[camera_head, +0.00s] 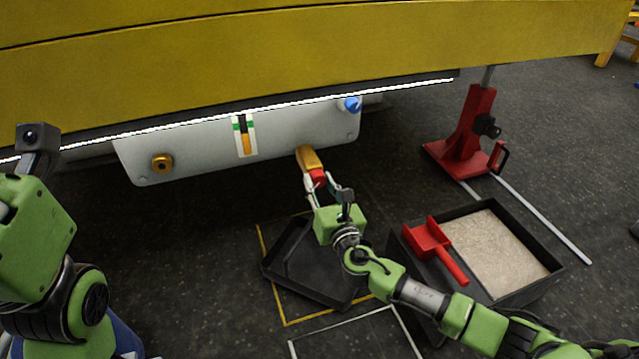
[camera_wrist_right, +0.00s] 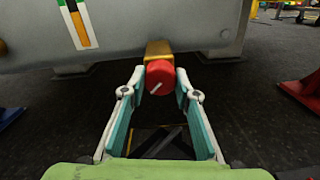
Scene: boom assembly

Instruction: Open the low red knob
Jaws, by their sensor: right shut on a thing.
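The low red knob (camera_head: 317,176) sits on the end of a yellow fitting (camera_head: 308,157) at the lower edge of the grey panel. In the right wrist view the knob (camera_wrist_right: 160,77) is round, with a pale mark on its face. My right gripper (camera_head: 316,184) is at the knob, its two fingers on either side of it. In the right wrist view the right gripper's fingertips (camera_wrist_right: 159,82) close on the knob's sides. My left arm shows at the left edge, but its gripper fingers are out of view.
The grey panel (camera_head: 200,150) carries a brass fitting (camera_head: 162,163), a level gauge (camera_head: 244,136) and a blue knob (camera_head: 352,104). A black tray (camera_head: 290,262) lies below. A sand bin (camera_head: 555,268) with a red scoop (camera_head: 428,243) and a red jack (camera_head: 474,130) stand to the right.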

